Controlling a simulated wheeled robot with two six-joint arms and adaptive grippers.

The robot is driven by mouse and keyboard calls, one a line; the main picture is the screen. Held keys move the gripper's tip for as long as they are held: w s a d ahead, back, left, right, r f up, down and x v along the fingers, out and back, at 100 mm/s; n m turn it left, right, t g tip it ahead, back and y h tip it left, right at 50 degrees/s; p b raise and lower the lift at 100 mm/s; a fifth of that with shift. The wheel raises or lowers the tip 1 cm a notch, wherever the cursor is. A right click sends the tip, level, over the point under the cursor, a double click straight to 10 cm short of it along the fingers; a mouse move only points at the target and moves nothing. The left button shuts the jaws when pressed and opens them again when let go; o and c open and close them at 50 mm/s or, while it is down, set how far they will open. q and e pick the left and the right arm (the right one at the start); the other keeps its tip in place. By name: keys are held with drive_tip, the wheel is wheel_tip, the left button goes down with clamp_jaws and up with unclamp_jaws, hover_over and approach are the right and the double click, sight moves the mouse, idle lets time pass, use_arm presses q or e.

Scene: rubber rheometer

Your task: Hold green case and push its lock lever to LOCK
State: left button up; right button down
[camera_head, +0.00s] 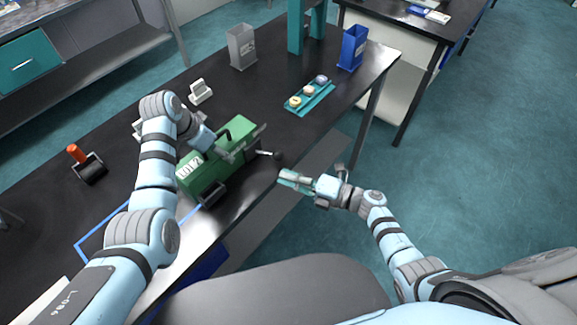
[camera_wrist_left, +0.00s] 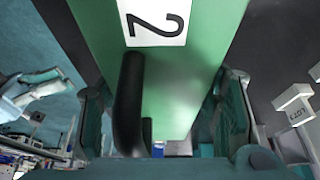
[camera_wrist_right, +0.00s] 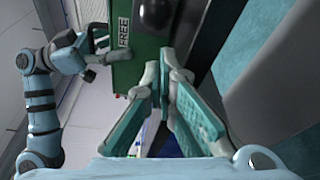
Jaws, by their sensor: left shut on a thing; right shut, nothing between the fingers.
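The green case (camera_head: 203,178) stands on the black table near its front edge, with a number label and a black handle (camera_wrist_left: 128,105) on it. A lever with a dark knob (camera_head: 277,155) sticks out from its right side. My right gripper (camera_head: 288,178) is shut and empty, beyond the table edge, below and apart from the knob. In the right wrist view a "FREE" label (camera_wrist_right: 123,30) shows on the case's side; I cannot tell the lever's exact setting.
A teal tray (camera_head: 292,110) with several small pieces lies behind the case. A grey bin (camera_head: 242,47) and a blue bin (camera_head: 353,48) stand farther back. A red-handled roller (camera_head: 88,167) is at the left. Floor is clear at the right.

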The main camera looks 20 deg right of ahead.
drive_tip(key=d, duration=1)
drive_tip(key=shift+r, duration=0.25)
use_arm(q)
drive_tip(key=o, duration=1.6)
use_arm(e)
drive_tip(key=shift+a, duration=0.1)
